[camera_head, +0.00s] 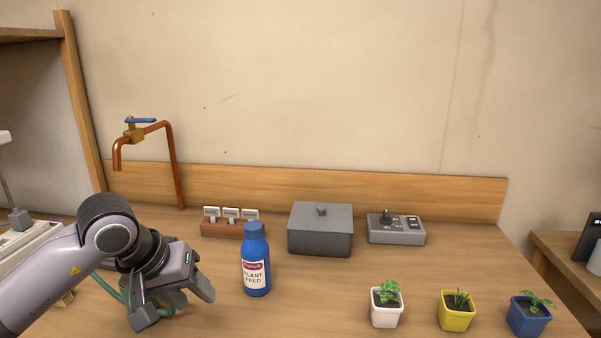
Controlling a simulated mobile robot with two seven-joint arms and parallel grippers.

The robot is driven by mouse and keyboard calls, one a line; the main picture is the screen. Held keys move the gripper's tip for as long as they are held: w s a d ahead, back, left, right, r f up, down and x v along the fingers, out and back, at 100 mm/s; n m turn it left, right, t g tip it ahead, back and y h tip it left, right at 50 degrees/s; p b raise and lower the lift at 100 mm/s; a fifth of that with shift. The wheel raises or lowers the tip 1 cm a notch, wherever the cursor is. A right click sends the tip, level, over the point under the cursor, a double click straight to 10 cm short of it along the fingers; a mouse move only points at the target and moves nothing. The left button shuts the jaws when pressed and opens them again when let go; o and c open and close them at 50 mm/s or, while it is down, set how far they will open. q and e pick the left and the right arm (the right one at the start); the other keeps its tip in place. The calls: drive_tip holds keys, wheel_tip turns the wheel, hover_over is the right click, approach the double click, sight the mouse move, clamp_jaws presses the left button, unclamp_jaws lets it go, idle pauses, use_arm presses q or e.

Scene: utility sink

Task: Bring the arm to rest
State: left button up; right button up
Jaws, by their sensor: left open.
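My left arm comes in from the left, and its gripper (180,308) is low over the wooden counter at the left front. The gripper is open, with its fingers pointing down and toward the viewer. Part of a green hose (107,287) passes behind the gripper and arm. A blue plant feed bottle (257,262) stands upright just to the right of the gripper, with a small gap between them. My right gripper is not in view.
A copper tap (166,145) with a blue handle rises behind the arm. A labelled wooden rack (232,229), a grey lidded box (320,230) and a control box (396,229) stand at the back. White (386,315), yellow (457,314) and blue (525,320) plant pots stand front right. The front middle is clear.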

use_arm(q)
drive_tip(key=s+d+r+n+g+h, duration=0.1)
drive_tip(key=s+d+r+n+h, duration=0.15)
drive_tip(key=d+h, duration=0.4)
drive_tip(key=s+d+r+n+h, duration=0.1)
drive_tip(key=s+d+n+h, duration=0.25)
drive_tip(key=d, duration=0.55)
wheel_tip(320, 180, up, 9)
drive_tip(key=s+n+t+h, duration=0.2)
drive_tip(key=n+t+h, duration=0.5)
drive_tip(key=n, duration=0.5)
drive_tip(key=w+a+f+n+t+y, duration=0.15)
drive_tip(key=a+n+t+y, duration=0.45)
drive_tip(key=n, duration=0.7)
drive_tip(key=w+a+f+n+t+y, duration=0.1)
drive_tip(key=w+a+n+t+y, duration=0.35)
drive_tip(key=n, duration=0.75)
drive_tip(key=s+a+f+n+g+y, duration=0.3)
drive_tip(key=a+f+n+y, duration=0.5)
drive_tip(key=f+n+y, duration=0.4)
drive_tip(key=s+f+n+g+h, duration=0.3)
drive_tip(key=s+f+n+g, duration=1.1)
drive_tip(key=s+f, duration=0.6)
drive_tip(key=w+d+f+m+t+h, duration=0.1)
drive_tip(key=w+d+f+t+h, duration=0.1)
drive_tip(key=w+f+t, duration=0.3)
wheel_tip(320, 180, down, 2)
drive_tip(key=shift+w+d+f+t, duration=0.15)
drive_tip(key=shift+w+d+t, duration=0.15)
drive_tip(key=shift+t, duration=0.45)
